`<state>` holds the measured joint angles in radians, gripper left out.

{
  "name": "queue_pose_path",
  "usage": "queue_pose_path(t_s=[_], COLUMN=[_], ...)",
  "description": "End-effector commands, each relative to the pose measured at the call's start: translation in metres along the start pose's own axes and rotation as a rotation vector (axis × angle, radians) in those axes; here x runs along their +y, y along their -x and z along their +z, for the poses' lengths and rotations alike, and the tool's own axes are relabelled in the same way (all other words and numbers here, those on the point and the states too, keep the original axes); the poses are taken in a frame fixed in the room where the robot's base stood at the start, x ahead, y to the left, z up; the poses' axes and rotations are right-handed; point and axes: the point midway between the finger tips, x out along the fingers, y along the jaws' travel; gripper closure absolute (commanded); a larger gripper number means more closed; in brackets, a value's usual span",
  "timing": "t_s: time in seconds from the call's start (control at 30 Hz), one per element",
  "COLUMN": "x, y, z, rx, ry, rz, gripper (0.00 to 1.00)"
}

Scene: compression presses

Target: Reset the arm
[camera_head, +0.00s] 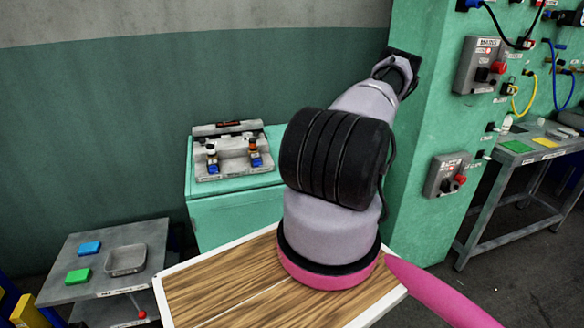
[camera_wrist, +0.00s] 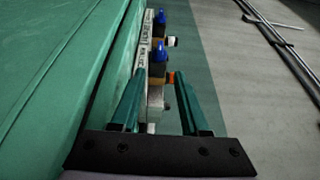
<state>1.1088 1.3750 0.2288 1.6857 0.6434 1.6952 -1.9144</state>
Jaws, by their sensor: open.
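My arm (camera_head: 335,160) rises in the middle of the head view and leans up and to the right, away from the camera. My gripper's fingers cannot be made out there. In the wrist view my gripper (camera_wrist: 160,73) is open, its two teal fingers apart with nothing held between them. Beyond the fingers is a grey panel with blue-topped parts (camera_wrist: 160,52). I cannot tell how far the fingertips are from these parts.
A green cabinet with a grey control panel (camera_head: 225,155) stands left of my arm. A green machine wall (camera_head: 425,130) with switch boxes is close on the right. A low table (camera_head: 112,284) with a grey tray stands at left, a workbench (camera_head: 530,155) at right.

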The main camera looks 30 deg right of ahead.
Motion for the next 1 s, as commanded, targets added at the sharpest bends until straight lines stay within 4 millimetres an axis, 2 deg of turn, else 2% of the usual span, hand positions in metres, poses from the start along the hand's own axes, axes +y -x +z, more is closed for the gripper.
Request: queue_pose_path(t_s=[0.3, 0.43, 0.67, 0.87, 1.0], x=[-0.002, -0.019, -0.096, -0.166, -0.213], y=[-0.001, -0.009, -0.048, -0.081, -0.101], z=[0.0, 0.0, 0.015, 0.043, 0.07], rx=[-0.004, -0.055, -0.265, -0.402, -0.454], ry=[0.001, -0.001, -0.017, -0.011, 0.014], rz=[0.003, 0.041, 0.255, 0.486, 0.648], gripper=[0.55, 0.55, 0.55, 0.55, 0.55])
